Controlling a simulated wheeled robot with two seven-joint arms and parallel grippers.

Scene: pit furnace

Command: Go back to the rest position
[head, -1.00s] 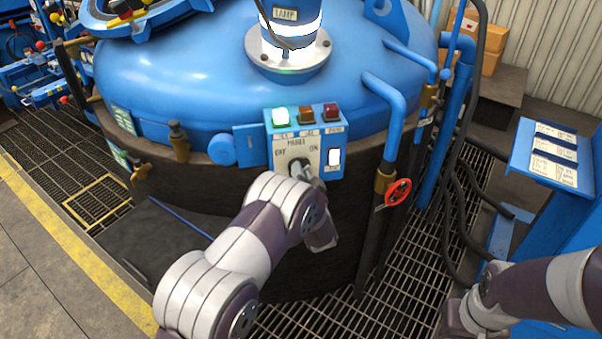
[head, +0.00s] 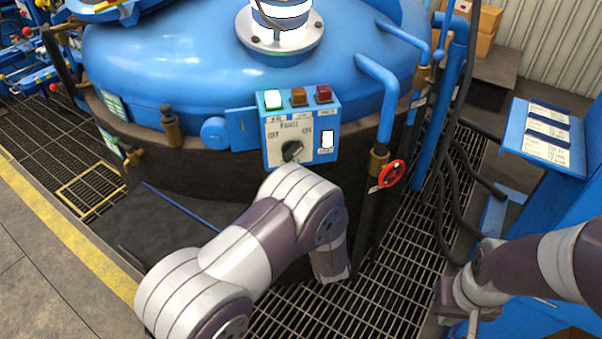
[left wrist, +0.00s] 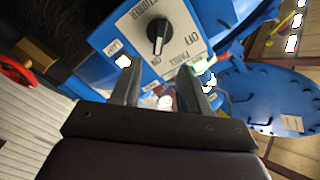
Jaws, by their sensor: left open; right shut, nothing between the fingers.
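The control panel (head: 275,150) is on the blue furnace's side, with a black rotary knob (head: 292,151) between OFF and ON labels. In the left wrist view the knob (left wrist: 157,33) appears turned toward ON. My left gripper (left wrist: 160,85) is open and empty, with its fingers apart below the panel and clear of the knob. In the head view my left forearm hides that gripper. My right gripper (head: 456,312) is shut and empty at the lower right, partly hidden by its own wrist.
The green lamp (head: 273,99) and white light (head: 327,138) glow. Pipes and a red valve wheel (head: 392,173) stand right of the panel. A blue stand (head: 545,140) with label cards is near my right arm. Floor grating (head: 385,285) lies below.

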